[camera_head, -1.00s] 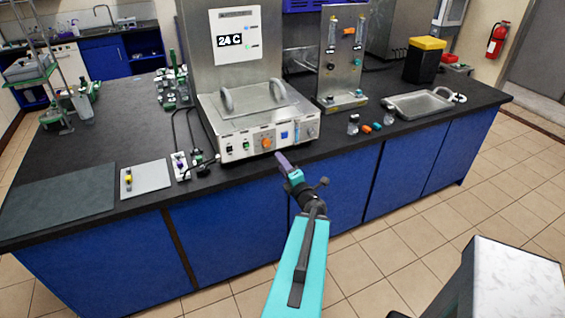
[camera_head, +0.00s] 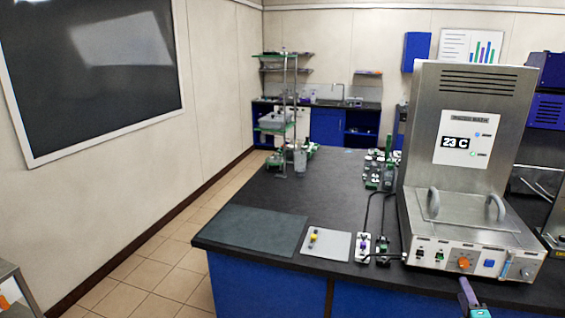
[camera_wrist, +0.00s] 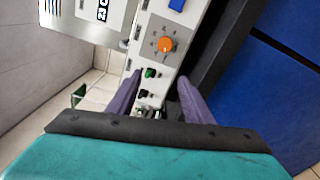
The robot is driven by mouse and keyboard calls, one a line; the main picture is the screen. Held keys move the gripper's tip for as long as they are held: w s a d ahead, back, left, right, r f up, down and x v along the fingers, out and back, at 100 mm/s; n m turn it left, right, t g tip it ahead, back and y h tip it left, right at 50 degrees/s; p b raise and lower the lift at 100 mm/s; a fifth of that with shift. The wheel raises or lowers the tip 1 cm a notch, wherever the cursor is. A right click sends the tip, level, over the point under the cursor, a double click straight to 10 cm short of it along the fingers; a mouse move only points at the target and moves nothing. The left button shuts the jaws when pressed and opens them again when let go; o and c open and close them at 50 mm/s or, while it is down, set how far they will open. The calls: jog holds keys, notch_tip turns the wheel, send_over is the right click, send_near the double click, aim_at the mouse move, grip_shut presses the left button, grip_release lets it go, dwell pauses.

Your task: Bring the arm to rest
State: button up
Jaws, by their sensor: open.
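My gripper (camera_head: 468,294) shows at the bottom right edge of the head view, in front of the steel bath unit's control panel. In the wrist view its two purple fingers (camera_wrist: 156,88) are spread apart with nothing held between them. Behind them lies the front panel (camera_wrist: 158,45) of the unit, with an orange knob and small switches. The steel bath unit (camera_head: 465,215) stands on the black bench, its display reading 23 C. Most of my arm is out of the head view.
The black bench (camera_head: 270,190) carries a dark mat (camera_head: 250,228), a light grey plate (camera_head: 326,244) with a small yellow-topped item, and small switch boxes (camera_head: 363,246). A shelf rack (camera_head: 283,120) stands at the far end. Open tiled floor (camera_head: 160,265) lies left of the bench.

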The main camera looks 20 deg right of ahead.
jog(key=w+a+f+n+t+y+b, duration=0.1)
jog(key=w+a+f+n+y, duration=0.3)
jog(key=w+a, duration=0.65)
jog(key=w+a+f+m+t+y+b, duration=0.1)
jog(key=w+a+f+y, duration=0.2)
jog(key=w+a+f, duration=0.55)
jog(key=w+a+f+m+g+b, duration=0.15)
jog(key=a+f, duration=0.25)
jog(key=a, duration=0.4)
jog(key=w+a+f+m+g, duration=0.1)
jog(key=w+a+f, duration=0.1)
jog(key=a+f, duration=0.4)
jog(key=w+a+f+m+g, duration=0.1)
jog(key=w+a+f+g, duration=0.15)
jog(key=a, duration=0.65)
jog(key=s+a+f+m+g+y+b, duration=0.1)
jog(key=s+a+f+m+g, duration=0.25)
jog(key=s+a+f, duration=0.45)
jog(key=s+a+f+m+g+b, duration=0.15)
jog(key=s+a+f+g, duration=0.35)
jog(key=f, duration=0.5)
jog(key=s+a+m+g+y, duration=0.1)
jog(key=s+m+g, duration=0.3)
jog(key=s, duration=0.8)
jog(key=s+a+f+m+g, duration=0.1)
jog(key=s+a+m+g, duration=0.3)
jog(key=s, duration=0.8)
jog(key=shift+f+g+y+p, duration=0.15)
jog(key=shift+g+y+p, duration=0.25)
jog(key=shift+g, duration=0.25)
